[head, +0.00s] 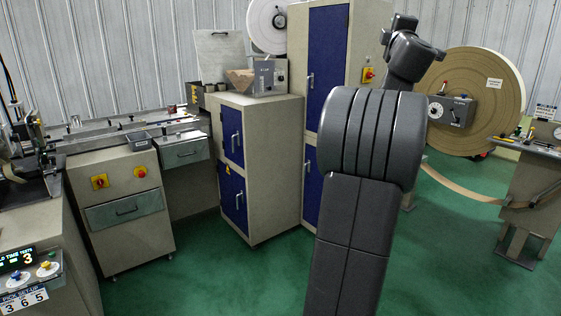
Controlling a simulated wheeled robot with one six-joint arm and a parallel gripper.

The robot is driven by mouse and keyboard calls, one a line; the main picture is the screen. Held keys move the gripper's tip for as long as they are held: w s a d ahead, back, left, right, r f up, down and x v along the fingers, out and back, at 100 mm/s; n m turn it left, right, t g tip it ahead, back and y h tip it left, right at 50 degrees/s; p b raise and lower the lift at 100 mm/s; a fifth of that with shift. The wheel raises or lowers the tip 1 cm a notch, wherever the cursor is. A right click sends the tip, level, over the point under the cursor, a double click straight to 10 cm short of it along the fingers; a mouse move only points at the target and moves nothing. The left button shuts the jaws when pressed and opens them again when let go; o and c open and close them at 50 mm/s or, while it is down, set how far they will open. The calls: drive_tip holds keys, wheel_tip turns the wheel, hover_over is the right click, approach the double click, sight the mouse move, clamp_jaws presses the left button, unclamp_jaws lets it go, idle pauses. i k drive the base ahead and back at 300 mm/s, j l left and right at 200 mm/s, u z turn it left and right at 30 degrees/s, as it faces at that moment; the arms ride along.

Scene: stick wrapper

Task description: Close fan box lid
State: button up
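A light grey flat panel (220,56), which looks like a raised lid, stands upright behind the left edge of the tall cabinet. I cannot tell for sure that it is the fan box lid; the box below it is mostly hidden by the cabinet and small parts in front. My arm rises through the middle right of the head view, and its dark wrist end (408,56) is high up, in front of the tall cupboard's right side. It is well to the right of the panel and apart from it. The gripper's fingers cannot be made out.
A beige cabinet with blue doors (266,160) carries a small grey machine (270,77) and a cardboard piece (240,82). A taller blue-door cupboard (328,65) stands beside it. A large paper roll (490,75) is at right. Green floor (215,280) is open in front.

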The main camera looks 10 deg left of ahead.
sight(219, 51)
drive_tip(key=i+j+u, duration=0.25)
drive_tip(key=i+u, duration=0.6)
drive_tip(key=i, duration=0.15)
drive_tip(key=i+u, duration=0.45)
drive_tip(key=i+z, duration=0.25)
drive_tip(key=i, duration=0.6)
drive_tip(key=i+j+z, duration=0.2)
drive_tip(key=i, duration=0.7)
drive_tip(key=i+l, duration=0.15)
drive_tip(key=i, duration=0.55)
drive_tip(key=i+l+z, duration=0.1)
drive_tip(key=i, duration=0.55)
